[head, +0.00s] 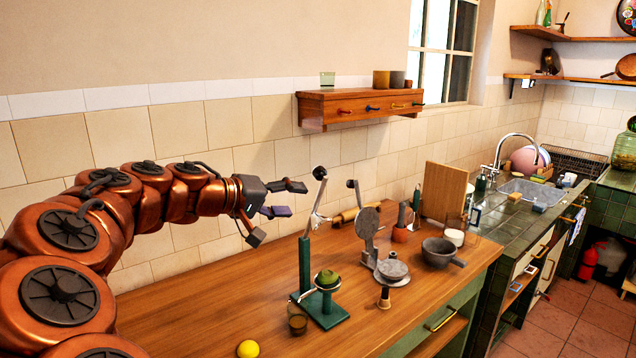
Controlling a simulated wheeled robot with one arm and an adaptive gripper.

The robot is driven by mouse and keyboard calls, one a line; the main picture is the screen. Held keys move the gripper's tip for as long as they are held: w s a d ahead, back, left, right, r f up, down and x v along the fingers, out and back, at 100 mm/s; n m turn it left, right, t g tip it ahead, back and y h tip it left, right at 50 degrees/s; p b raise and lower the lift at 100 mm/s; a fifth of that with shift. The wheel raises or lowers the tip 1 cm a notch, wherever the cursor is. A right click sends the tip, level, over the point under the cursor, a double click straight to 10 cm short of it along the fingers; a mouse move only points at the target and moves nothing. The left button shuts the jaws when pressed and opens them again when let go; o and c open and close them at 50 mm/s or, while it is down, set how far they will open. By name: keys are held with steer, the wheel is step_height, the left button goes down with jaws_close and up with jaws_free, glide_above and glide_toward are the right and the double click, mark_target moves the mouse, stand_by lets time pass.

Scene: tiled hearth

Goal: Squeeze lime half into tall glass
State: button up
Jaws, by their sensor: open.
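A green lime half (327,278) sits rounded side up in the cup of a green lever press (305,262). The press stands on the wooden counter, with its metal lever raised. A small brownish see-through glass (297,319) stands at the left of the press base; whether it is the tall glass is unclear. My gripper (284,200) comes in from the left, above the counter and up and left of the press. Its dark fingers are spread, with nothing between them, and it appears apart from the lever.
A yellow lemon (248,349) lies at the counter's front. Right of the press stand a grey tortilla press (391,270), a wooden pestle-like tool (384,297) and a grey mortar (440,252). A wooden wall shelf (350,106) hangs above. The counter's left part is clear.

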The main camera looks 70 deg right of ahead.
mark_target(314, 174)
steer(key=shift+s+d+r+n+g+h+p, duration=0.15)
steer(key=shift+d+g+h, duration=0.3)
steer(key=shift+d, duration=2)
steer(key=shift+s+d+r+n+g+h+p, duration=0.15)
steer(key=shift+d+h, duration=0.4)
steer(key=shift+d, duration=1.95)
steer(key=shift+s+d+r+g+h+p, duration=0.15)
steer(key=shift+d+g+h, duration=0.3)
steer(key=shift+d, duration=2)
steer(key=shift+w, duration=0.1)
steer(key=shift+c, duration=0.2)
jaws_close()
